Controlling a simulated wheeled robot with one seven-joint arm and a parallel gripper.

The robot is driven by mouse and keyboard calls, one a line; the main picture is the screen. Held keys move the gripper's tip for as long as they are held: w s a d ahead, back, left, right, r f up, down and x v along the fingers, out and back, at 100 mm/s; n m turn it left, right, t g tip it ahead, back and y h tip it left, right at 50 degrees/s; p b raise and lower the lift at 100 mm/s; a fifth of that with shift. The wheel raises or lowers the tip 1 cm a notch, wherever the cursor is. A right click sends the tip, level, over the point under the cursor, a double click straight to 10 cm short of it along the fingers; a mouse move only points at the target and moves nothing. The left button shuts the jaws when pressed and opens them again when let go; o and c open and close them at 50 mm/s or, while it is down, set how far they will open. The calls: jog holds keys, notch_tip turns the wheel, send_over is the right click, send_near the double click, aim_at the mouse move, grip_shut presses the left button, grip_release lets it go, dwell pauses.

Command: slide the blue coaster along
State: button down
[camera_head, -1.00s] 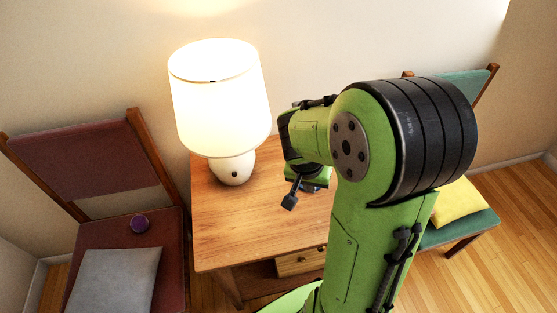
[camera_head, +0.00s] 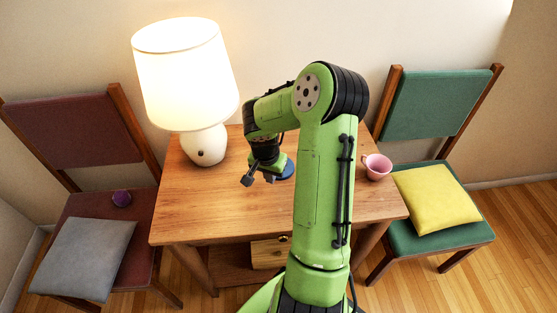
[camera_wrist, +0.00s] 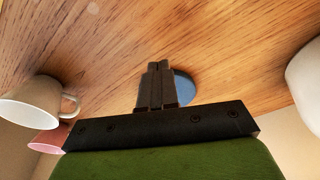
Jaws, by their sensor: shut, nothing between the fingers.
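The blue coaster (camera_head: 287,171) lies flat on the wooden table, partly covered by my gripper in the head view. In the wrist view the coaster (camera_wrist: 184,88) shows just to the right of my gripper's fingers (camera_wrist: 157,66), which hide part of it. The fingers are shut together with nothing between them. They are low over the tabletop right beside the coaster. I cannot tell whether they touch it.
A lit white lamp (camera_head: 205,146) stands at the table's back left. A pink cup (camera_head: 377,167) stands at the right edge. The wrist view shows a beige cup (camera_wrist: 32,104) near the pink one. The table's front left is clear. Chairs flank the table.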

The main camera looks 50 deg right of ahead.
jog(key=w+d, duration=0.1)
jog(key=d, duration=0.1)
jog(key=w+d, duration=0.1)
jog(key=d, duration=0.1)
jog(key=w+d, duration=0.1)
jog(key=d, duration=0.2)
jog(key=shift+b, duration=0.3)
jog(key=shift+w+d+f+b, duration=0.1)
jog(key=shift+d+f+b, duration=0.3)
jog(key=shift+f+b, duration=0.25)
jog(key=shift+a+f, duration=0.1)
jog(key=shift+f, duration=0.05)
jog(key=shift+s+f, duration=0.1)
jog(key=shift+s, duration=0.1)
